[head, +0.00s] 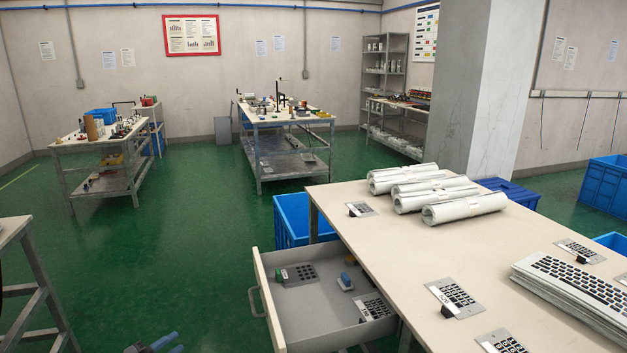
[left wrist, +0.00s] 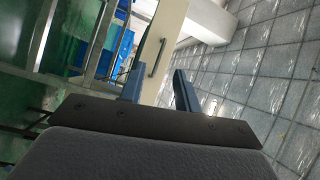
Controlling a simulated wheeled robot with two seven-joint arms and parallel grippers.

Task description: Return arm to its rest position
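My left gripper (head: 168,344) shows at the bottom edge of the head view, low over the green floor and left of the open drawer. Only its blue fingers and a bit of its dark body are in frame there. In the left wrist view its two blue fingers (left wrist: 158,90) stand apart with nothing between them. The drawer (head: 312,318) is pulled out of the table; its front and handle (left wrist: 156,57) show beyond the fingers in the left wrist view. My right gripper is in neither view.
The drawer holds keypad films and small blocks. The table (head: 470,260) bears rolled films (head: 465,205), a stack of black-keyed sheets (head: 580,290) and loose keypads. A blue crate (head: 292,222) stands behind the drawer. Another table (head: 14,228) edges in at the left. Open floor (head: 170,250) lies between.

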